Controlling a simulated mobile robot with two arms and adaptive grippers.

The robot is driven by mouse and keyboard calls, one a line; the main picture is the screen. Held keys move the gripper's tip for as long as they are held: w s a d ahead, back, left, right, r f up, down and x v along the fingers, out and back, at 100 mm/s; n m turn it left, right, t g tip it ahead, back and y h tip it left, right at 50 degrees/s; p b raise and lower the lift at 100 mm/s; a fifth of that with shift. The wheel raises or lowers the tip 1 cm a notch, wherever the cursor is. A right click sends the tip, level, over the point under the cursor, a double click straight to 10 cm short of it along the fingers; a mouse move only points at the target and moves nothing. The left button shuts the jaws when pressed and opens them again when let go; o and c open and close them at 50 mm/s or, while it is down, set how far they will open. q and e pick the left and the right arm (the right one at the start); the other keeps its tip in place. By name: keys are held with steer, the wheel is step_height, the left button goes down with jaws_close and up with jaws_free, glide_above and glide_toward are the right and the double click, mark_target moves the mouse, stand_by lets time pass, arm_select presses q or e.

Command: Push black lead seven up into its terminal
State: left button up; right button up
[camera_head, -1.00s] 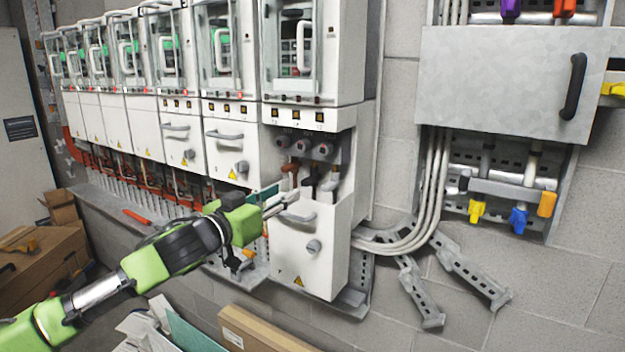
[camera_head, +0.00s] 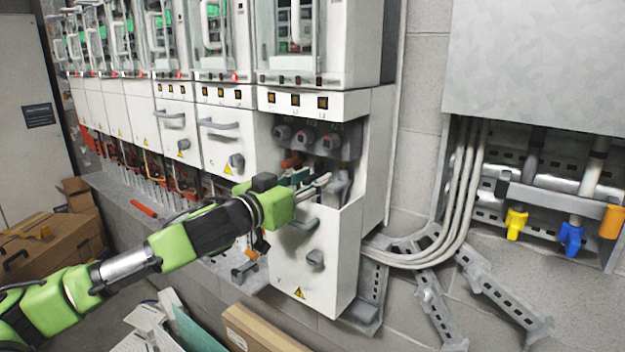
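My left gripper (camera_head: 316,186) reaches in from the left, at the open front of the nearest drive cabinet (camera_head: 312,270). Its fingers are at the compartment opening, below the terminals; whether they are open or holding a lead is too small to tell. Three round dark terminals sit in a row: left (camera_head: 282,132), middle (camera_head: 305,138) and right (camera_head: 328,143). An orange-red lead end (camera_head: 292,160) is below the left one. A dark grey lead (camera_head: 340,186) stands below the right one, beside the fingertips. No lead number is legible. My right gripper is out of view.
The compartment's lower cover (camera_head: 335,255) with a grey knob is just below the gripper. Grey cables (camera_head: 462,190) bend along the wall to the right. Cardboard boxes (camera_head: 50,245) stand at left, and a long box (camera_head: 262,332) lies below.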

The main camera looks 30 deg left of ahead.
arm_select(q)
steer(key=shift+s, duration=0.1)
jaws_close()
steer(key=shift+r+p, duration=0.35)
steer(key=shift+r, duration=0.05)
steer(key=shift+r+p, duration=0.75)
steer(key=shift+r, duration=0.2)
jaws_free()
steer(key=shift+f, duration=0.1)
steer(key=shift+w, duration=0.25)
steer(key=shift+s, duration=0.2)
